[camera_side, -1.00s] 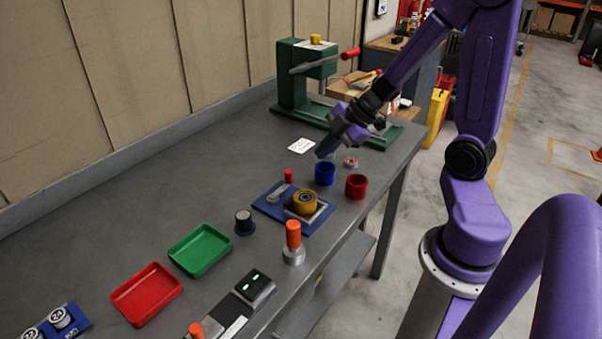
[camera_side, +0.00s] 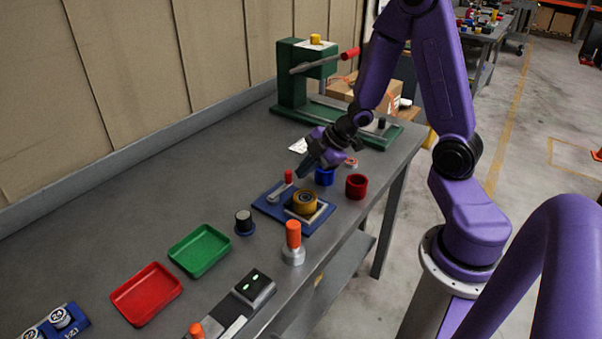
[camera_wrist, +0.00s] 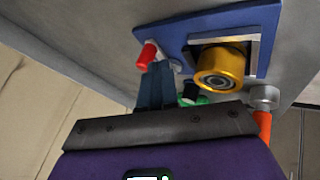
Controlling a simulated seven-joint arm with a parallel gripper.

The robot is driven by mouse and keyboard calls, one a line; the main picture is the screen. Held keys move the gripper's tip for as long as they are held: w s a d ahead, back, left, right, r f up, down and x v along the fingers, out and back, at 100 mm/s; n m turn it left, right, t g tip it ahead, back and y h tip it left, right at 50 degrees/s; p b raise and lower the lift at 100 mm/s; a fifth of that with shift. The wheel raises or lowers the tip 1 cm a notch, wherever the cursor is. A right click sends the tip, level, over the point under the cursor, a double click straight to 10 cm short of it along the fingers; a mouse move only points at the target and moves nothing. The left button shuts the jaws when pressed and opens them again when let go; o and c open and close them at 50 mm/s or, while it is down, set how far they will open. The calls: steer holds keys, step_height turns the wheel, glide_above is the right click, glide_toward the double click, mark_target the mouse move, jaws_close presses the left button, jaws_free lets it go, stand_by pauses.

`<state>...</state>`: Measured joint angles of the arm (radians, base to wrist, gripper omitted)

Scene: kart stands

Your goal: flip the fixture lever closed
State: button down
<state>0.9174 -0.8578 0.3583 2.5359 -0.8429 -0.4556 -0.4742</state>
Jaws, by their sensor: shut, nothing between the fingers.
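The fixture is a blue plate (camera_side: 263,206) on the grey bench, also in the wrist view (camera_wrist: 178,38). A gold ring-shaped part (camera_side: 304,202) sits in its pale bracket, and shows large in the wrist view (camera_wrist: 220,68). The fixture lever (camera_side: 279,191) is a grey arm with a red knob (camera_side: 288,175) at the plate's far left side. In the wrist view the red knob (camera_wrist: 147,54) is just beyond the fingertips. My gripper (camera_side: 300,174) is shut and empty, tilted down close to the red knob. Its fingers (camera_wrist: 157,72) partly hide the lever; I cannot tell whether they touch.
A blue cup (camera_side: 325,176) and a red cup (camera_side: 356,187) stand right of the fixture. An orange-topped post (camera_side: 293,236) is in front. Green tray (camera_side: 200,250) and red tray (camera_side: 146,293) lie left. A green press (camera_side: 292,85) stands at the back.

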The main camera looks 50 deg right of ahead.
steer(key=shift+x, duration=0.95)
steer(key=shift+w+d+n+y, duration=0.25)
steer(key=shift+w+n+y, duration=0.2)
steer(key=shift+n, duration=0.15)
steer(key=shift+w+d+n+g, duration=0.1)
steer(key=shift+w+n+g, duration=0.15)
steer(key=shift+n+g, duration=0.15)
steer(key=shift+w+d+n+g+y, duration=0.2)
steer(key=shift+w+n+g+y, duration=0.65)
steer(key=shift+n, duration=0.45)
steer(key=w+n, duration=0.1)
steer(key=w+n+g, duration=0.1)
steer(key=n, duration=0.1)
steer(key=w+n+g+y, duration=0.1)
steer(key=shift+w+a, duration=0.1)
steer(key=shift+a, duration=0.15)
steer(key=shift+w+n, duration=0.2)
steer(key=shift+n, duration=0.2)
steer(key=shift+w+a, duration=0.45)
steer(key=shift+w, duration=0.5)
steer(key=shift+r, duration=0.1)
